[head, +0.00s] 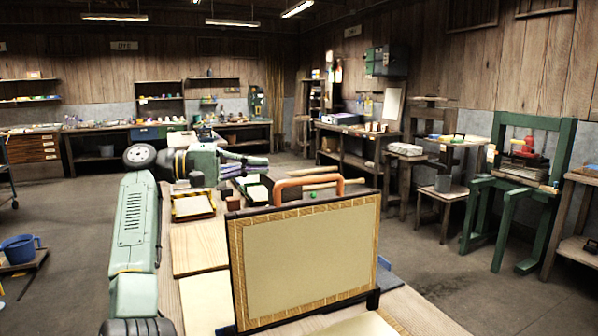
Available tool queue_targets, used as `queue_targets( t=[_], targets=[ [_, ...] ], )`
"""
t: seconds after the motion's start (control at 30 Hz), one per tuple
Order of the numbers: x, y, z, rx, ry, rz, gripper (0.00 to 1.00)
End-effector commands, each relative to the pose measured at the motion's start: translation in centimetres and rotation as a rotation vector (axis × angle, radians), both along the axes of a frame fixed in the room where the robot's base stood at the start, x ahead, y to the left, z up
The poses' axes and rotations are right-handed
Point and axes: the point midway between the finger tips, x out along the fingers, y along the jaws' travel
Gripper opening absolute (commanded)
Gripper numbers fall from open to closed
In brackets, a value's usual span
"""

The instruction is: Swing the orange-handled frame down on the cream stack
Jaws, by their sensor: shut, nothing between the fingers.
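The frame (305,262), a cream sheet in a wooden border with dark edges, stands raised and nearly upright at the front centre of the bench. Its orange handle (308,182) arches above the top edge. A cream surface (358,326), likely the stack, shows below the frame at the bottom edge, mostly cut off. My gripper (262,161) is beyond the frame, to the left of the handle and higher in the picture, apart from it. It points right and looks shut and empty; its fingertips are small.
Pale wooden boards (198,248) lie on the bench left of the frame, with a black-and-yellow edged tray (193,206) behind them. Small dark blocks lie behind the frame. A green press (520,180) stands at right. Open floor lies right of the bench.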

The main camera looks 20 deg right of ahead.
Motion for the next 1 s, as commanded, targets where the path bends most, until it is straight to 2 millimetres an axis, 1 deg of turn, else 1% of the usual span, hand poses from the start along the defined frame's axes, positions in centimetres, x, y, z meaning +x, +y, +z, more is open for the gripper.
queue_targets(
  t=[0.03,0.37,0.4,0.7,0.83,1.0],
  targets=[
    [-0.3,-1.1,-0.1,0.0,0.0,-0.005,0.0],
    [-1.8,-8.2,-0.1,-0.004,0.003,-0.004,0.0],
    [-2.2,-7.7,-0.4,-0.004,0.001,-0.001,0.0],
    [-4.8,-7.8,-0.7,-0.003,0.003,0.001,0.0],
    [-5.4,-7.8,-0.8,-0.004,0.003,0.0,0.0],
    [-5.6,-7.8,-0.9,-0.004,0.004,0.001,0.0]
  ],
)
